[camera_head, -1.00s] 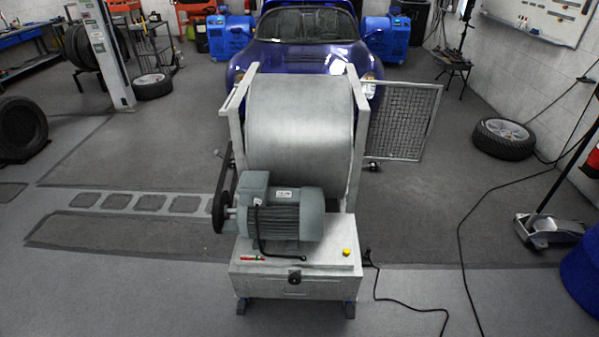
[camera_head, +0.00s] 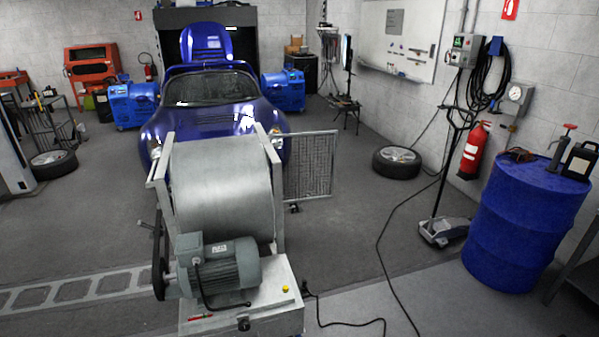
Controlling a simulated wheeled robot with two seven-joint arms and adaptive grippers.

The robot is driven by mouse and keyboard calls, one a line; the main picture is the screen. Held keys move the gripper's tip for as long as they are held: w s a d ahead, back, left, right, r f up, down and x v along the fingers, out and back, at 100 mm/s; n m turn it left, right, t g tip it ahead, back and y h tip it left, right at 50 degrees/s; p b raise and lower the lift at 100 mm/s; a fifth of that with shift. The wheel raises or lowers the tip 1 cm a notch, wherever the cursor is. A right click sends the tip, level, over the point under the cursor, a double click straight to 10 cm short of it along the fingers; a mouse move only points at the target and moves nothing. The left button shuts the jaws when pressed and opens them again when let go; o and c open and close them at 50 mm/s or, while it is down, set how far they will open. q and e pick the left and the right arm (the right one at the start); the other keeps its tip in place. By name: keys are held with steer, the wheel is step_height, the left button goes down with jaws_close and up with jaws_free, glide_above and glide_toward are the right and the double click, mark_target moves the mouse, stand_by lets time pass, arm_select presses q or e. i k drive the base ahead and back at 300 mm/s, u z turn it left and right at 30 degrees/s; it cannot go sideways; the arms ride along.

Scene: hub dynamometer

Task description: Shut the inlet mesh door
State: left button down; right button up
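The inlet mesh door (camera_head: 308,166) is a grey framed mesh panel. It stands open, swung out to the right from the right side of the blower's frame (camera_head: 272,172). The big grey drum (camera_head: 222,188) sits inside that frame, with a grey-green motor (camera_head: 220,268) in front of it. The door's lower edge is above the floor, with a small dark part below it. Neither of my grippers shows in the head view.
A blue car (camera_head: 210,110) stands behind the machine. A loose wheel (camera_head: 397,162), a floor jack (camera_head: 444,231) and a blue barrel (camera_head: 525,222) are on the right. A black cable (camera_head: 385,262) runs across the floor. Open floor lies right of the door.

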mark_target(334, 157)
steer(key=u, duration=0.55)
steer(key=k, duration=0.1)
steer(key=z, duration=1.35)
steer(key=i, duration=4.2)
steer(key=u, duration=0.65)
steer(key=i, duration=5.1)
steer(key=u, duration=2.85)
